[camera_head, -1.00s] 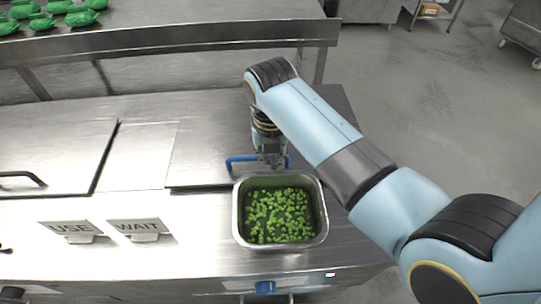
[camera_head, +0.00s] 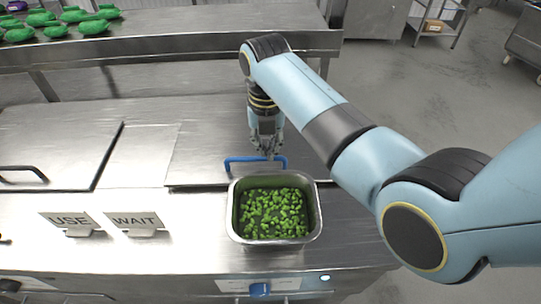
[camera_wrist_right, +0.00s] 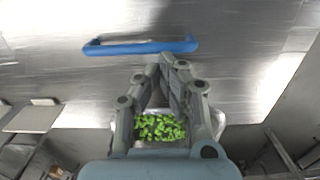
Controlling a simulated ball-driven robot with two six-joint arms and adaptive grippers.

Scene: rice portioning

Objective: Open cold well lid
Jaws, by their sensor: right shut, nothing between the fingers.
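The cold well lid (camera_head: 205,150) is a flat steel panel lying flush and closed on the counter. Its blue bar handle (camera_head: 245,160) lies along the near edge and also shows in the right wrist view (camera_wrist_right: 140,47). My right gripper (camera_head: 268,154) points down at the right part of the handle. In the right wrist view its fingers (camera_wrist_right: 166,62) are together and empty, just below the handle's bar in the picture. I cannot tell whether they touch it. My left gripper is not in view.
A steel pan (camera_head: 235,236) of green pieces sits in front of the handle. USE (camera_head: 68,220) and WAIT (camera_head: 135,220) signs stand to its left. Another panel with a black handle (camera_head: 25,170) is at far left. Green items (camera_head: 93,27) lie on the back table.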

